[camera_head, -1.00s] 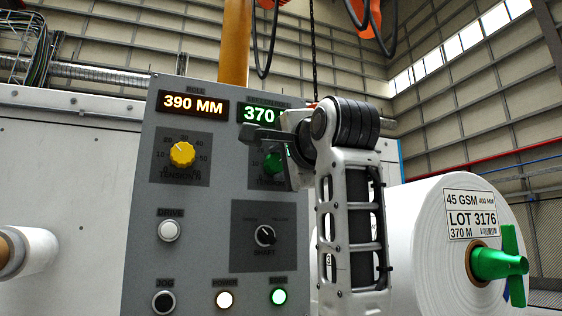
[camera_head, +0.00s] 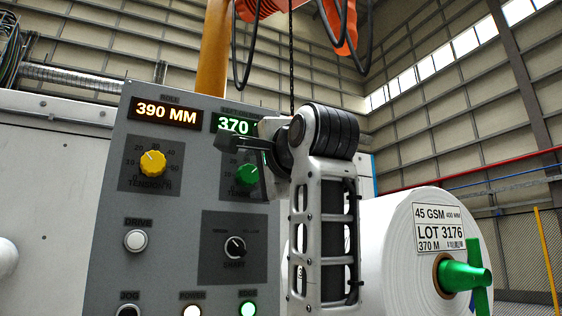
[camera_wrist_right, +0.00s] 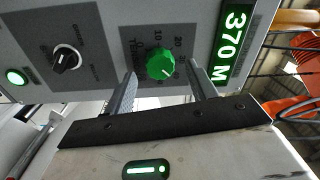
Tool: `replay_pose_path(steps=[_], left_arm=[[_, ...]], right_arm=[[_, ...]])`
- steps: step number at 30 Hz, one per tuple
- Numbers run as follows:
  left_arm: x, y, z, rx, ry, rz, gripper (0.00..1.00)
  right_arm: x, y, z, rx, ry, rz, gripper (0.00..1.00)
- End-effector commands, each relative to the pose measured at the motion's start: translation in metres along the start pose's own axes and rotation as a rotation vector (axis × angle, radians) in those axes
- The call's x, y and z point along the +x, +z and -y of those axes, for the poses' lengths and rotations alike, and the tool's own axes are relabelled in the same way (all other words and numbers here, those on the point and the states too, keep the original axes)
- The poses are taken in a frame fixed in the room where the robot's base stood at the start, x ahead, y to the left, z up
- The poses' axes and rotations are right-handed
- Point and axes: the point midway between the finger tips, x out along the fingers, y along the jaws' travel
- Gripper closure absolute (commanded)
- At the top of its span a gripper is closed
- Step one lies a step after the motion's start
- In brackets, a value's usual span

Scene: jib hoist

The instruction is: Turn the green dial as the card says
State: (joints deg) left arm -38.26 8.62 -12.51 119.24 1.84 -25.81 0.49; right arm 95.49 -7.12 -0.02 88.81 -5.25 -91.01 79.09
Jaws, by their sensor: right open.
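The green dial (camera_head: 247,174) is on the grey control panel, under the green 370 display (camera_head: 233,125). In the wrist view the dial (camera_wrist_right: 160,65) has a white mark and a printed scale, with 10 and 20 legible. My right gripper (camera_head: 240,144) is open in front of the panel. In the wrist view its fingers (camera_wrist_right: 160,78) stand on either side of the dial, and I cannot tell whether they touch it. A white label (camera_head: 439,228) on the roll reads 45 GSM, 400 MM, LOT 3176, 370 M. No separate card shows. My left gripper is out of view.
A yellow dial (camera_head: 152,163) sits under the 390 MM display (camera_head: 166,111). Below are a white button (camera_head: 136,240) and a black selector knob (camera_head: 235,247). The big white roll (camera_head: 390,265) with a green hub (camera_head: 465,277) stands right of my arm.

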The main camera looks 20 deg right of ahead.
Motion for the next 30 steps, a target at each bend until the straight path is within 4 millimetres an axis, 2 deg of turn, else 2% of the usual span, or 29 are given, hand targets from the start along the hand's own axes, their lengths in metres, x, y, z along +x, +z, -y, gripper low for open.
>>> replay_pose_path(steps=[9,15,17,21,30], left_arm=[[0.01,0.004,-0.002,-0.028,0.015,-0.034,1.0],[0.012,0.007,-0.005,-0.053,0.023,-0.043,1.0],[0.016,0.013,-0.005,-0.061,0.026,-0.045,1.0],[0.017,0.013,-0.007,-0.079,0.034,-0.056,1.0],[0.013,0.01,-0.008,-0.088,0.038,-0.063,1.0]], right_arm=[[-0.076,0.001,-0.002,0.001,-0.008,0.0,0.43],[-0.118,0.001,-0.002,0.002,-0.006,0.0,0.43],[-0.127,0.002,-0.005,0.002,-0.006,0.002,0.43],[-0.14,0.001,-0.003,0.002,-0.002,0.0,0.43],[-0.144,0.0,-0.001,0.001,0.0,0.0,0.43]])
